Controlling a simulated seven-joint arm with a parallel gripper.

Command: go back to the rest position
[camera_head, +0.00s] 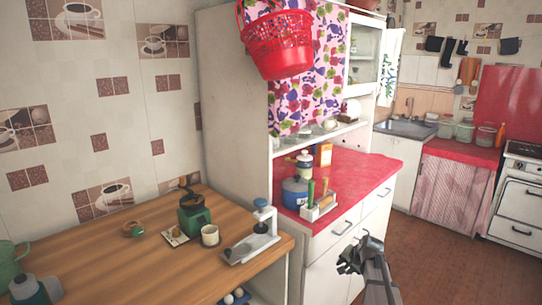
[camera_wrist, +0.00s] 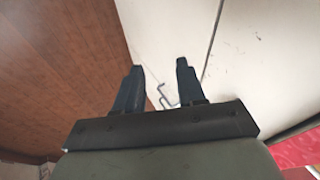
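My gripper (camera_head: 350,262) is in the lower right of the head view, in front of the white cabinet's drawers and above the brown floor. In the wrist view my gripper (camera_wrist: 158,72) has its two dark fingers apart, with nothing seen between them but the white cabinet front (camera_wrist: 245,70) and a thin metal handle (camera_wrist: 164,97) behind. I cannot tell from the frames whether a finger touches the handle.
A wooden table (camera_head: 90,265) at left holds a green grinder (camera_head: 194,215), a cup (camera_head: 210,235) and a grey-white device (camera_head: 255,245). A red counter (camera_head: 370,172) holds a blue pot (camera_head: 295,192) and a utensil holder (camera_head: 320,208). Brown floor (camera_head: 440,245) is clear at right.

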